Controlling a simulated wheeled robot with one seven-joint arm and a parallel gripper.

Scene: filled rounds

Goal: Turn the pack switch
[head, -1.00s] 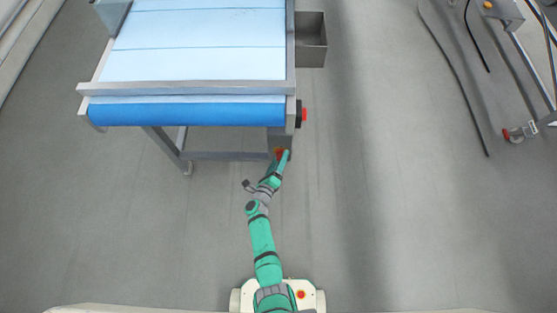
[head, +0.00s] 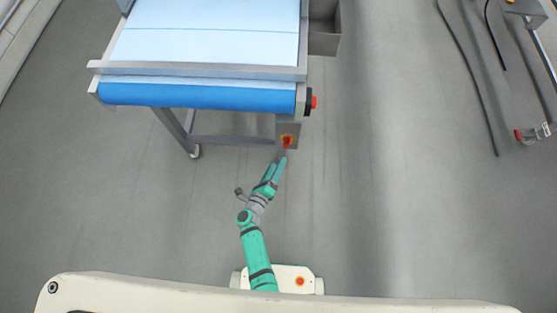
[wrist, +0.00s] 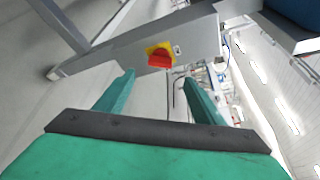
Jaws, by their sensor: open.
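The pack switch (head: 287,141) is a red rotary knob on a yellow plate, on a grey box under the near right corner of the conveyor. In the wrist view the red knob (wrist: 160,61) sits ahead of and between the fingertips, with its handle looking roughly level in that view. My green gripper (head: 279,163) is open and empty, just short of the switch. Both fingers show in the wrist view (wrist: 160,82), apart and not touching the knob.
The conveyor (head: 200,93) with its blue belt end stands above the switch. A red button (head: 313,102) sticks out at its right corner, and a grey metal bin (head: 324,42) hangs beyond. Open floor lies right. A cable (head: 470,80) and a wheeled frame (head: 532,133) are far right.

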